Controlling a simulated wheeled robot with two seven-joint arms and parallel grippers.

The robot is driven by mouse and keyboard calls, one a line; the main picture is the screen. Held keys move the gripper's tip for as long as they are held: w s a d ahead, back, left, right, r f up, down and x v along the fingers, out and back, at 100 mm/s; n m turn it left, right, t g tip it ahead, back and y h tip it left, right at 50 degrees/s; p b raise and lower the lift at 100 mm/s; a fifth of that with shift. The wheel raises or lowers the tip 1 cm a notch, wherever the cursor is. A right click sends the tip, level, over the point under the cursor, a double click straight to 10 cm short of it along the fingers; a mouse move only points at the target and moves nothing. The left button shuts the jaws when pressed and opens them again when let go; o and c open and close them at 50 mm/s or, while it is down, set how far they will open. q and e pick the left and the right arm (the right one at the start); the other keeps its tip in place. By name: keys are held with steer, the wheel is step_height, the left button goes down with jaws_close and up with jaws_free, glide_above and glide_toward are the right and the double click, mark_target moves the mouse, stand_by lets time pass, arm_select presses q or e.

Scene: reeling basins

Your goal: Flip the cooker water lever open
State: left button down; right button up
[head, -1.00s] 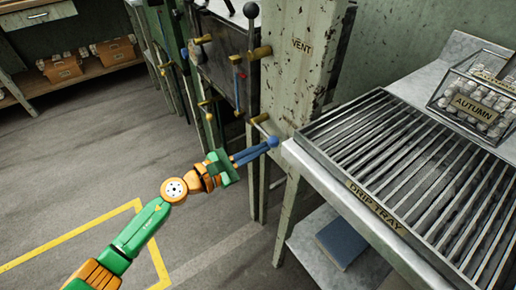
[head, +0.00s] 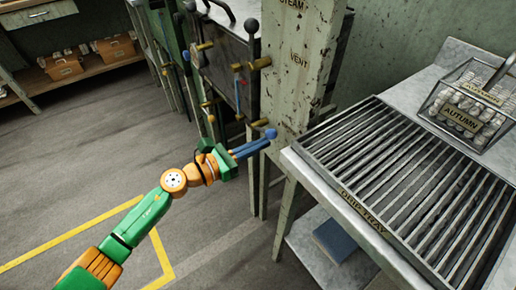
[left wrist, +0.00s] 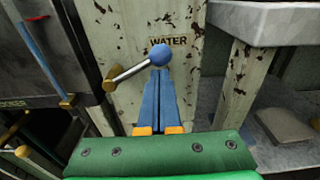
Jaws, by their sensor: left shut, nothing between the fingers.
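The water lever (left wrist: 130,72) is a short metal rod on a brass pivot, with a blue ball at its end. In the left wrist view it slants up to the right, under the "WATER" label (left wrist: 169,40) on the chipped post. In the head view the blue ball (head: 271,134) shows beside the post, just right of the brass pivot. My left gripper (left wrist: 159,70) is shut and empty. Its blue fingertips are right at the ball, below it in the wrist view, and seem to touch it. My right gripper is not in view.
The drip tray (head: 345,185) on a bench lies right of the post, with a wire basket labelled "AUTUMN" (head: 460,115) behind it. The floor at left is clear.

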arm_select(q)
steer(key=w+a+r+n+h+p, duration=0.1)
steer(key=w+a+r+n+p, duration=0.1)
steer(key=n, duration=0.9)
steer(key=shift+w+a+r+n+g, duration=0.35)
steer(key=shift+w+a+r, duration=0.25)
steer(key=shift+w+r, duration=0.95)
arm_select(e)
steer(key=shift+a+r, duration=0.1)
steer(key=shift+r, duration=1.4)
arm_select(q)
steer(key=shift+s+r, duration=0.3)
steer(key=shift+s, duration=0.05)
